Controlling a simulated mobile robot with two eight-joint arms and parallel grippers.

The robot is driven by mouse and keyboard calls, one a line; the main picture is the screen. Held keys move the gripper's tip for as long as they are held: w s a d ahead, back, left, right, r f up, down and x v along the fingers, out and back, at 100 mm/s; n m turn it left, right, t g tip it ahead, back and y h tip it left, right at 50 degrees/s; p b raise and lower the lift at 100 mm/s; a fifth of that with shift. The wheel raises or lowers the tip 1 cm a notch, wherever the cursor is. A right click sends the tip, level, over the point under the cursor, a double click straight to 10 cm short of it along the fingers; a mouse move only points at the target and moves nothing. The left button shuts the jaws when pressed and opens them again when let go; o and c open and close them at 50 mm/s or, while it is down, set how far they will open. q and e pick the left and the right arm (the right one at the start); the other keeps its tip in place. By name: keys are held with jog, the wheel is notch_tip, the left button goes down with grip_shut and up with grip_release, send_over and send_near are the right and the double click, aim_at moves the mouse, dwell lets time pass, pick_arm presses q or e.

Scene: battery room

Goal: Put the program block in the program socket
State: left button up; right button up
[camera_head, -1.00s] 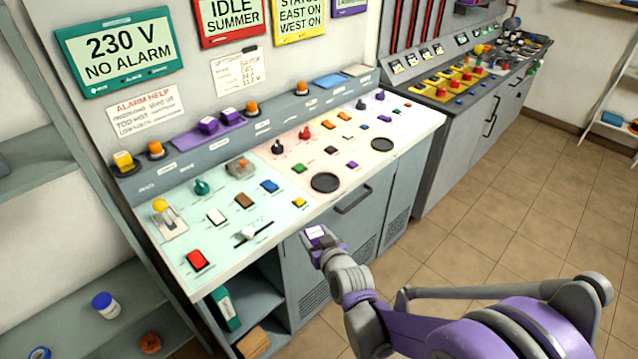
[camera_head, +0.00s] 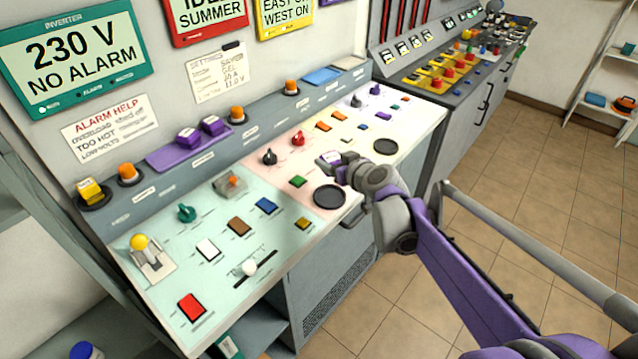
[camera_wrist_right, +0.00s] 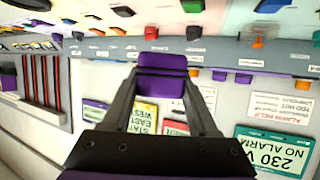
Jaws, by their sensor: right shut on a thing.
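My right gripper (camera_head: 338,164) is over the pink section of the sloping panel, near its middle. It is shut on a purple block, which I take for the program block (camera_wrist_right: 162,74). The block appears clear of the panel. I cannot tell which opening is the program socket; labels are too small to read. My left gripper is out of view.
Two more purple blocks (camera_head: 212,125) stand on a purple tray (camera_head: 162,160) on the back ledge. Knobs, such as a red one (camera_head: 298,139) and a dark one (camera_head: 269,157), rise near the gripper. Black round discs (camera_head: 330,196) lie near the front edge. Floor is free at right.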

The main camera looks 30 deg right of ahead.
aim_at(330, 197)
jog(key=shift+w+f, duration=0.5)
jog(key=shift+f, duration=0.4)
jog(key=f, duration=0.2)
jog(key=s+f+b, duration=0.1)
jog(key=shift+f, duration=0.4)
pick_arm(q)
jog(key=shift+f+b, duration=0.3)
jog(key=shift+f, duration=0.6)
pick_arm(e)
jog(key=shift+w+f, duration=0.15)
jog(key=shift+f, duration=2)
jog(key=o, duration=1.4)
jog(key=shift+f, duration=0.1)
